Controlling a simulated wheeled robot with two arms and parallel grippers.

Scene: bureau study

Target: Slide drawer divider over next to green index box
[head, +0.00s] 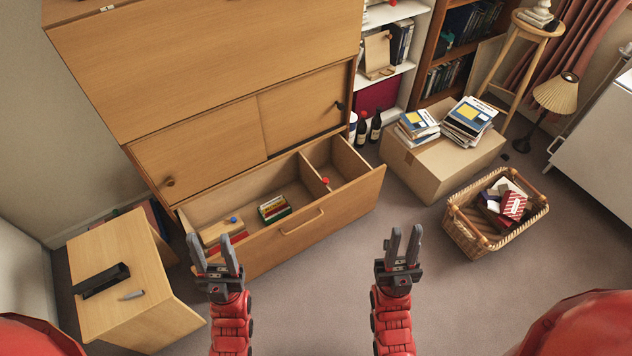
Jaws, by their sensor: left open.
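The wooden drawer divider (312,176) stands across the open drawer (341,205), right of its middle, with a red knob near its front end. The green index box (274,209), which shows green, yellow and red edges, sits in the drawer to the left of the divider, with bare drawer floor between them. My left gripper (210,245) is open and empty in front of the drawer's left end, its fingertips overlapping the drawer front in the picture. My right gripper (405,232) is open and empty, to the right of the drawer front. Neither touches the divider.
A light wooden block with a blue knob (222,231) and red items lie at the drawer's left end. A small wooden table (115,255) stands at left. A cardboard box with books (440,165) and a wicker basket (470,236) stand at right. Carpet in front is clear.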

